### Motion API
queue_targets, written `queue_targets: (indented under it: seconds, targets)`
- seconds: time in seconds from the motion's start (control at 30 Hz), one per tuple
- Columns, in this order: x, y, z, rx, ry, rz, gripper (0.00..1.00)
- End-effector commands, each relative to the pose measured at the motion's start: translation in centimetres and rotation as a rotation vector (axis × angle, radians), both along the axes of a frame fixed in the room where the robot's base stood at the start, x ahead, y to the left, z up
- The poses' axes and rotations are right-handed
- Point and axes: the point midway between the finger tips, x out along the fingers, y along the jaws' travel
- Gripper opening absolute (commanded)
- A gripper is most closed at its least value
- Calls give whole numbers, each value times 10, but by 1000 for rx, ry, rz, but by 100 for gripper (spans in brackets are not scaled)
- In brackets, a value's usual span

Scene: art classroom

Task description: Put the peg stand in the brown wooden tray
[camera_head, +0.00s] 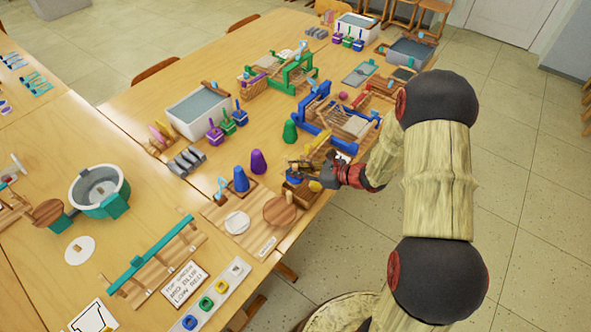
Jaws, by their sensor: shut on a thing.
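My gripper (322,171) is at the right edge of the long table, reached in from the right. It is shut on a small brown thing (299,165), which looks like the peg stand, though its shape is too small and partly covered to make out. Just below and in front is a brown wooden tray (301,196) with low walls.
Blue (241,180), purple (258,162) and green (290,131) cones stand left of and beyond the gripper. A round brown disc (279,212) lies nearer. A blue frame loom (325,118) stands close behind. Bare tabletop shows left of the cones.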

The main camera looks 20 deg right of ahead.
Motion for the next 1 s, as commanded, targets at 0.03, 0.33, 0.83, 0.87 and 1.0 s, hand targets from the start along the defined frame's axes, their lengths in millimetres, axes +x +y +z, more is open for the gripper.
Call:
queue_targets:
  seconds: [0.03, 0.33, 0.83, 0.87, 1.0]
  targets:
    - [0, 0, -2, 0, 0, 0, 0]
    - [0, 0, -11, 0, 0, 0, 0]
    - [0, 0, -15, 0, 0, 0, 0]
    - [0, 0, -15, 0, 0, 0, 0]
    - [0, 0, -15, 0, 0, 0, 0]
